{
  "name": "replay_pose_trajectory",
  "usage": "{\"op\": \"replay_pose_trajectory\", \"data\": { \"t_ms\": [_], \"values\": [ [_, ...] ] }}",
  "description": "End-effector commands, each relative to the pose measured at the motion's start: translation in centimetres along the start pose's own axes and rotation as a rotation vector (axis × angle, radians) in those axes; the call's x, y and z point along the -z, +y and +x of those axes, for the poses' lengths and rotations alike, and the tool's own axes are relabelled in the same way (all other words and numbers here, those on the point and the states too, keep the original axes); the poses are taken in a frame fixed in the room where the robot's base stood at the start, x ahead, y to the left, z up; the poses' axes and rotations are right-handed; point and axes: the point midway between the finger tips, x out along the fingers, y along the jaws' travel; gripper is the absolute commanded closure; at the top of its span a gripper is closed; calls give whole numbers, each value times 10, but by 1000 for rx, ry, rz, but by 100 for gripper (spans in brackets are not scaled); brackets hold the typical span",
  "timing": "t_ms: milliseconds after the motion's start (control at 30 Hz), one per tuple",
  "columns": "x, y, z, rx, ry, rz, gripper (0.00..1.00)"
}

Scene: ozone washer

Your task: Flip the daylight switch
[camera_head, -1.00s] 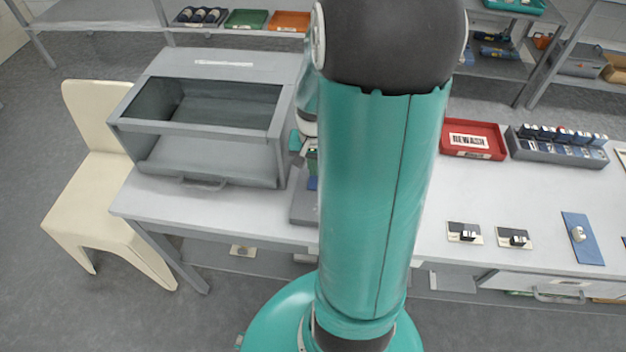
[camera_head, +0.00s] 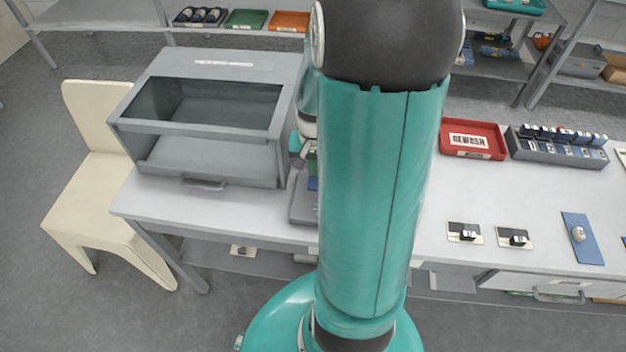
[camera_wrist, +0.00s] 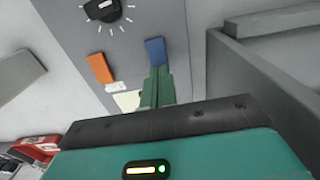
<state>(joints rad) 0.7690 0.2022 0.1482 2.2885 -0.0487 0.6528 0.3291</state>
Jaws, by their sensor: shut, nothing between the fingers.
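A grey panel (camera_wrist: 140,28) fills the upper middle of the wrist view. It carries a black knob (camera_wrist: 103,9) with white marks around it, an orange piece (camera_wrist: 100,68) and a blue piece (camera_wrist: 155,50). A pale plate (camera_wrist: 126,101) is partly hidden behind my fingers. I cannot read which of these is the daylight switch. My gripper (camera_wrist: 160,72) is shut and empty, its green fingertips at the lower end of the blue piece; I cannot tell whether they touch. In the head view the panel (camera_head: 301,208) is mostly hidden behind my arm.
A grey open-fronted cabinet (camera_head: 205,183) stands just left of the panel, and its wall rises close to my gripper. A red tray (camera_head: 472,153), a grey rack (camera_head: 550,151) and small switch plates lie to the right. A cream chair (camera_head: 97,190) stands at left.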

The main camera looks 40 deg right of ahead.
Motion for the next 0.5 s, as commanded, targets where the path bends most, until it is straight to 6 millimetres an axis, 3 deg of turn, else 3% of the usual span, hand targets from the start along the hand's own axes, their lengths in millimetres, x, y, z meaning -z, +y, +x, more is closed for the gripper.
{"op": "replay_pose_trajectory", "data": {
  "t_ms": [500],
  "values": [
    [0,0,8,0,-2,0,100]
  ]
}}
